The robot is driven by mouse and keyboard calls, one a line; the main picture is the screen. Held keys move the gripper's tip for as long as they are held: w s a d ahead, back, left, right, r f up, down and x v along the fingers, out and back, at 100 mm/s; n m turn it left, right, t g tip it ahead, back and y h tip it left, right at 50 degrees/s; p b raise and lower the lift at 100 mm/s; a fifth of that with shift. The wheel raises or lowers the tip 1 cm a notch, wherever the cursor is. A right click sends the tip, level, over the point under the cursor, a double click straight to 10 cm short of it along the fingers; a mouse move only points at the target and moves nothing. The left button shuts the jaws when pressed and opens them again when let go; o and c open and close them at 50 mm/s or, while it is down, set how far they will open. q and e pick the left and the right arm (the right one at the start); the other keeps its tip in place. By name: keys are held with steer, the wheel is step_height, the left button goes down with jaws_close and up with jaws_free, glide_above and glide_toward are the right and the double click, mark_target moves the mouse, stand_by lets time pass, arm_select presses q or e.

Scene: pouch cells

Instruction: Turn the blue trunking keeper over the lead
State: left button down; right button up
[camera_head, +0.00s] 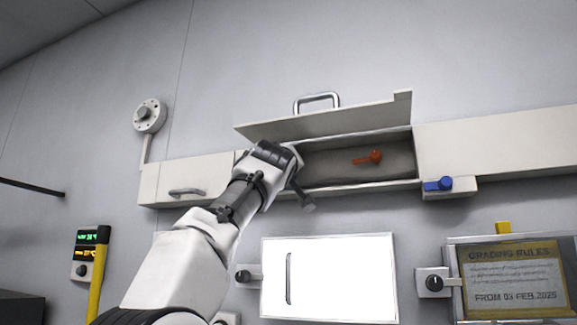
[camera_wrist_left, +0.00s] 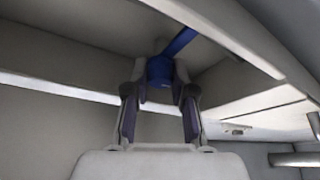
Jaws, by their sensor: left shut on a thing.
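In the left wrist view a blue keeper (camera_wrist_left: 159,71) shows as a round hub with a flat arm pointing up and right, inside a pale trunking channel. My left gripper (camera_wrist_left: 160,82) is shut on its hub, one finger on each side. In the head view my left arm reaches up to the left end of the open trunking (camera_head: 418,150), and its wrist hides the fingertips and the held keeper. An orange keeper (camera_head: 374,157) lies sideways inside the trunking. I cannot make out the lead clearly. My right gripper is not in view.
The trunking lid (camera_head: 340,119) with its metal handle is raised. A blue knob (camera_head: 440,184) sits on a white block at the right. A white lit panel (camera_head: 340,275), a grading rules sign (camera_head: 514,275) and a yellow-posted meter (camera_head: 90,252) are on the wall below.

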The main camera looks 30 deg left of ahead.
arm_select(q)
steer(key=shift+w+f+n+g+y+p, duration=0.15)
steer(key=shift+n+g+y+p, duration=0.3)
steer(key=shift+n, duration=0.95)
steer(key=shift+n+g+y, duration=0.25)
steer(key=shift+n+g, duration=0.2)
steer(key=shift+n, duration=0.55)
